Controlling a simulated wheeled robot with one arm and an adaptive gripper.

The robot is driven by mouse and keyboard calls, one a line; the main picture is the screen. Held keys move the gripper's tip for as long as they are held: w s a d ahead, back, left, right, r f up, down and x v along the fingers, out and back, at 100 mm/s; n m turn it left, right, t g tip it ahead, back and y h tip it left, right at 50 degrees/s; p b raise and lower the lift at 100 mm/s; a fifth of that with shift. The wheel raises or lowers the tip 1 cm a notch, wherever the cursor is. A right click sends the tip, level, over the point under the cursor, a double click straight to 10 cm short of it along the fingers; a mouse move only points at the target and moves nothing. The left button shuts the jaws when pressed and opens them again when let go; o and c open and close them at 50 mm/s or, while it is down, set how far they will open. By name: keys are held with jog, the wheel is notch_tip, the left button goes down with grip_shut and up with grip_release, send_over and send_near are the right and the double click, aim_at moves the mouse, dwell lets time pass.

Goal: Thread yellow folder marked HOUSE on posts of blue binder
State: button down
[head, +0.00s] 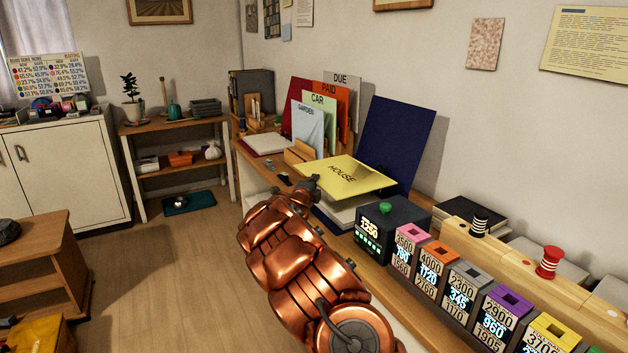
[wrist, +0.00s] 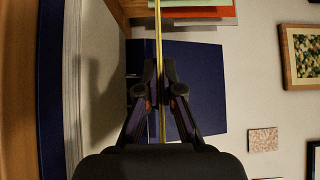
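The yellow folder marked HOUSE (head: 355,173) is held roughly level above the lower half of the blue binder. In the wrist view the folder (wrist: 158,45) shows edge-on as a thin yellow line between the fingers. My gripper (head: 312,184) is shut on the folder's near left edge; the fingers (wrist: 160,95) also show in the wrist view. The blue binder (head: 408,140) stands open, its cover upright against the wall, and the cover also shows in the wrist view (wrist: 205,75). White sheets (head: 343,211) lie in its lower half. The posts are hidden in both views.
A wooden holder (head: 301,152) with upright folders marked GARDEN, CAR, PAID and DUE stands behind. A red binder (head: 299,100) is open beyond it. A dark box with a lit display (head: 393,222) and several labelled blocks (head: 470,289) line the bench at right.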

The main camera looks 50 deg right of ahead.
jog(key=b, duration=0.1)
send_over(314, 211)
jog(key=shift+f, duration=2.25)
jog(key=shift+f, duration=1.65)
dwell(3.2)
jog(key=c, duration=1.2)
grip_release()
jog(key=shift+c, duration=0.2)
